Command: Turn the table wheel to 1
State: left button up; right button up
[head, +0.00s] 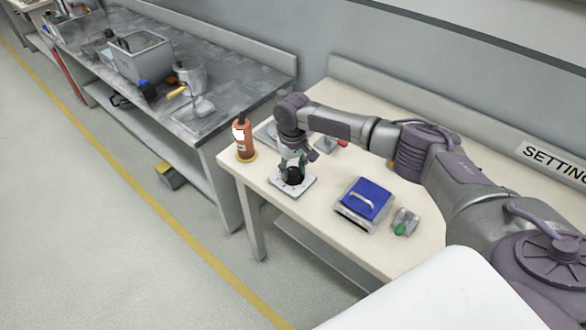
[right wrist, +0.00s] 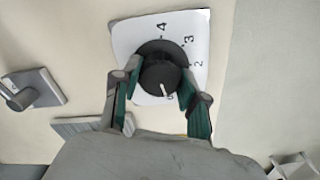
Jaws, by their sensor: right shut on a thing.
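The table wheel is a round black knob (right wrist: 160,66) on a white plate (right wrist: 124,36) marked with numbers; 4, 3 and 2 can be read in the right wrist view. A white pointer line on the knob points to the lower edge of the plate, where a small mark is too unclear to read. In the head view the knob (head: 291,175) and its plate (head: 285,187) lie on the cream table. My right gripper (head: 292,163) reaches down over it. In the right wrist view my right gripper (right wrist: 159,88) has its green-padded fingers on both sides of the knob, shut on it. My left gripper is not seen.
An orange bottle (head: 244,142) stands at the table's left corner. A blue-topped box with a handle (head: 366,198) and a small grey device with a green part (head: 404,221) lie to the right. A grey workbench (head: 200,117) adjoins at the left. The cream table (head: 335,245) has bare room in front.

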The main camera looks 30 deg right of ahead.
aim_at(293, 170)
jog(key=n+p, duration=0.1)
jog(key=n, duration=0.2)
jog(key=shift+n+p, duration=0.65)
jog(key=shift+n, duration=1.45)
jog(key=o, duration=1.1)
jog(key=shift+o, duration=0.2)
jog(key=shift+r, duration=0.2)
notch_tip(293, 170, up, 12)
jog(key=shift+f, duration=0.2)
